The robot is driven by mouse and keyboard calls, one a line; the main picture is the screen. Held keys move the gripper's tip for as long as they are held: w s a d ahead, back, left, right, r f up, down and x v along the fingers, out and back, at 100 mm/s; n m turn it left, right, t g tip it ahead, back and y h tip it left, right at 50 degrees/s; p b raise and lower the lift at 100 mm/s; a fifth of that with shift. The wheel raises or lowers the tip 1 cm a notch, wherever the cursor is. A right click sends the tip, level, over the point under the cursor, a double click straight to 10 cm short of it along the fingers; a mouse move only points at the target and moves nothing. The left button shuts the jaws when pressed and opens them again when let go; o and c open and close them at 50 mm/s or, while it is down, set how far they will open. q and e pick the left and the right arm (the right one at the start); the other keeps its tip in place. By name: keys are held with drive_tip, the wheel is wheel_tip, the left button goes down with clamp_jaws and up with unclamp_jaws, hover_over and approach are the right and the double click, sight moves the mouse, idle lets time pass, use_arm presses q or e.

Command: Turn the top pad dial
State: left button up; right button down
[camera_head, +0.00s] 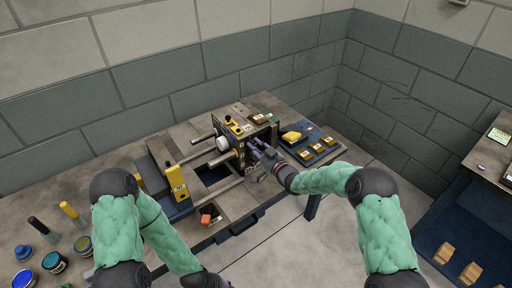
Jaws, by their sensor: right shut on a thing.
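A dark machine block (240,150) stands on the workbench, with a white round knob (222,143) on its left side and a yellow part (236,127) on top. My right gripper (258,151) reaches in from the right and is shut at the block's right face, on what looks like the top pad dial. The fingers hide the dial, so its setting cannot be read. My left arm comes down at the left and its dark wrist end (205,280) is at the bottom edge. The left gripper's fingers are out of view.
A yellow-faced block (177,183) and rails stand left of the machine. A blue tray (328,154) with yellow and brown pieces lies right. A small orange block (206,219) is at the front. Jars (54,262) and two upright tools are far left. Another bench is right.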

drive_tip(key=shift+w+r, duration=0.2)
drive_tip(key=shift+r, duration=0.35)
drive_tip(key=c, duration=1)
unclamp_jaws()
drive_tip(key=shift+c, duration=0.2)
drive_tip(key=shift+s+f, duration=0.1)
drive_tip(key=shift+f, duration=0.15)
drive_tip(key=shift+s+d, duration=0.1)
drive_tip(key=shift+d, duration=0.05)
drive_tip(key=v, duration=1.1)
drive_tip(key=shift+s+d, duration=0.15)
drive_tip(key=shift+s, duration=0.15)
